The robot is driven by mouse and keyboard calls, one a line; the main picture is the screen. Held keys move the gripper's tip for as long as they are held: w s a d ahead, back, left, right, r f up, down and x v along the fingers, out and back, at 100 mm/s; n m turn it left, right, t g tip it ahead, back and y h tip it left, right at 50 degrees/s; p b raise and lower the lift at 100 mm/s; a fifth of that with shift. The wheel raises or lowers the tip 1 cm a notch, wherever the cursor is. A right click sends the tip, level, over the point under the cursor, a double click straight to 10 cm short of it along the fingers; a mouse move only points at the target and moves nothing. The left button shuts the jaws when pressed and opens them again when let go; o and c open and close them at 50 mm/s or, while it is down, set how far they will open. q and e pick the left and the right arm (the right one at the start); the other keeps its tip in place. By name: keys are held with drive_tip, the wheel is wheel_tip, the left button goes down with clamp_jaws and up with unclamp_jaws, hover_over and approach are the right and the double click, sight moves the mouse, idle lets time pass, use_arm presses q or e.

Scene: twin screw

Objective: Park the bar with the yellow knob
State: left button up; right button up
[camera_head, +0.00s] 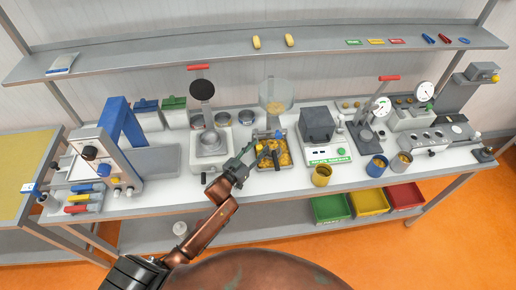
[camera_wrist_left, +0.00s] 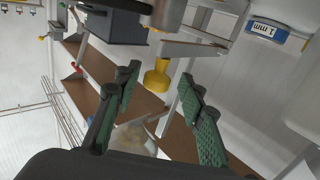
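The yellow knob (camera_wrist_left: 157,78) shows in the left wrist view between my left gripper's (camera_wrist_left: 159,88) two spread fingers, beyond their tips. The gap between the fingers is empty. The bar it belongs to is hard to make out. In the head view my left gripper (camera_head: 246,156) is at the front edge of the middle station, just left of a small yellow spot (camera_head: 259,147) that looks like the same knob. A blue knob (camera_head: 281,134) is at the right side of that station. My right gripper is not in view.
The middle station's tray (camera_head: 288,165) holds yellow pieces. Yellow (camera_head: 322,175) and blue (camera_head: 376,167) cups stand near the bench's front edge.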

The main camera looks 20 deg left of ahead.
use_arm(q)
drive_tip(key=shift+w+d, duration=0.1)
drive_tip(key=shift+d, duration=0.05)
drive_tip(key=v, duration=1.2)
idle(0.3)
